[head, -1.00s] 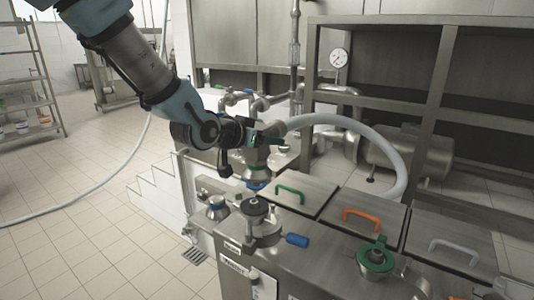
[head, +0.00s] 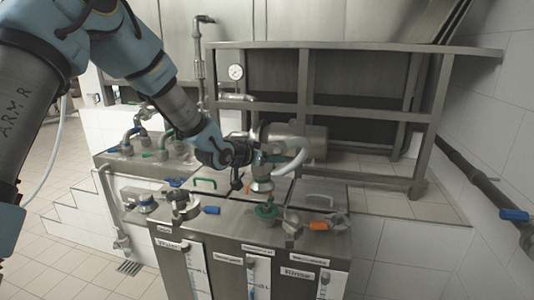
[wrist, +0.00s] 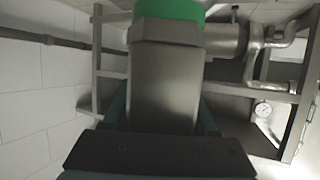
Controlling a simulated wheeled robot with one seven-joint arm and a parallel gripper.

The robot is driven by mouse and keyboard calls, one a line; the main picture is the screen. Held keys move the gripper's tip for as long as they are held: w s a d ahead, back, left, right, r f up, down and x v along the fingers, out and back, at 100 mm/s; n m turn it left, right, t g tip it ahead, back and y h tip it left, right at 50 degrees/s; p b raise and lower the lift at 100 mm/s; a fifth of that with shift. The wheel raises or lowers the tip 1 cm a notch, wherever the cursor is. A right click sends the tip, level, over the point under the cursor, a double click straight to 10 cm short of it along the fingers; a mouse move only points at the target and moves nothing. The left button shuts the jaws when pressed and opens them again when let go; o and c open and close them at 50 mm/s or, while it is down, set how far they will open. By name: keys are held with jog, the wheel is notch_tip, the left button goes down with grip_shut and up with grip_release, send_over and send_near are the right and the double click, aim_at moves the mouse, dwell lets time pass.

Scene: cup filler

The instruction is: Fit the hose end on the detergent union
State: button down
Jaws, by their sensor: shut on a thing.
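The hose end (head: 262,184), a grey metal coupling on a pale hose (head: 297,163), hangs in my gripper (head: 258,162). My gripper is shut on it. In the wrist view the hose end (wrist: 165,85) fills the middle, with a green band (wrist: 170,9) at the top. A union with a green collar (head: 266,211) stands on the tank top, above the middle front panel, and looks like the detergent union. The hose end is just above it in the head view; a small gap seems to show, but depth is hard to tell. The wrist view does not show the union.
A dark-topped union (head: 184,202) with a blue handle (head: 212,210) stands to the left, and another fitting (head: 292,224) to the right by an orange handle (head: 318,225). A steel frame (head: 310,105) stands behind. The tiled floor at left is open.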

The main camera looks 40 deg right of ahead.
jog(key=shift+s+d+f, duration=0.1)
jog(key=shift+s+d, duration=0.25)
jog(key=shift+s, duration=0.35)
jog(key=shift+f+b, duration=1.05)
jog(key=shift+f, duration=0.9)
jog(key=shift+f+b, duration=1.6)
jog(key=shift+b, duration=0.1)
